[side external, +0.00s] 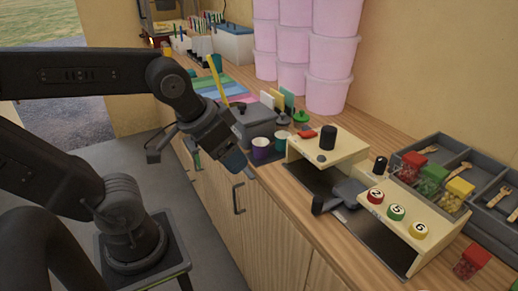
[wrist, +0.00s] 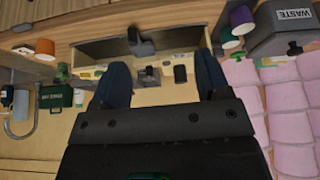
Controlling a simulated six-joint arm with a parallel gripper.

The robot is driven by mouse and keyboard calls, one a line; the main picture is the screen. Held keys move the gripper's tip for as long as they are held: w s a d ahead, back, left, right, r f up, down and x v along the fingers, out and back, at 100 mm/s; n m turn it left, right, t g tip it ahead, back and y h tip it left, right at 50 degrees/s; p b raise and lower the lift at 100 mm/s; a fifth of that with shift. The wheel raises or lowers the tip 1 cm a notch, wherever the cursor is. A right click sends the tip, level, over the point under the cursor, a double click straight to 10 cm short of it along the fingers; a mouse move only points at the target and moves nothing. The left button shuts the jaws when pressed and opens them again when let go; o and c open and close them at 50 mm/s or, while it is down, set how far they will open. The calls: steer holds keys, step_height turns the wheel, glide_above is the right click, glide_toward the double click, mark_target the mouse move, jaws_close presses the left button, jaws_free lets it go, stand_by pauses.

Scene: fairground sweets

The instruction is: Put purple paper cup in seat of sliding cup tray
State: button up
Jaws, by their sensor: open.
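The purple paper cup (side external: 260,151) stands on the wooden counter beside a teal cup (side external: 281,142). It also shows near the upper right of the wrist view (wrist: 229,40). A dark grey sliding piece with a handle (side external: 345,194), apparently the sliding cup tray, sits between two pale wooden blocks; it shows at the top of the wrist view (wrist: 140,43). Its seat cannot be made out clearly. My gripper (side external: 237,164) is above the counter's front edge, left of the purple cup and apart from it. In the wrist view its fingers (wrist: 162,80) are spread, with nothing held between them.
Pink tubs (side external: 330,60) are stacked against the wall. A grey WASTE bin (wrist: 284,35) is close to the purple cup. Numbered coloured knobs (side external: 397,212) top the front wooden block. A grey divided tray (side external: 455,150) and sweet-filled boxes (side external: 433,177) stand at right.

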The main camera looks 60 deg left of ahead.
steer(key=w+a+n+g+y, duration=0.2)
steer(key=w+a+n, duration=0.5)
steer(key=w, duration=0.3)
steer(key=n+g+y, duration=0.2)
steer(key=n, duration=0.3)
glide_toward(261, 142)
steer(key=x, duration=0.4)
steer(key=shift+s+d+f, duration=0.1)
steer(key=shift+s+f, duration=0.1)
steer(key=shift+f, duration=0.2)
steer(key=shift+a+x, duration=0.1)
steer(key=shift+x, duration=1.35)
steer(key=shift+a+x, duration=0.15)
steer(key=shift+x, duration=1.25)
steer(key=shift+w+r, duration=0.1)
steer(key=shift+w, duration=0.05)
steer(key=shift+c, duration=0.3)
steer(key=shift+r, duration=0.1)
steer(key=c, duration=0.7)
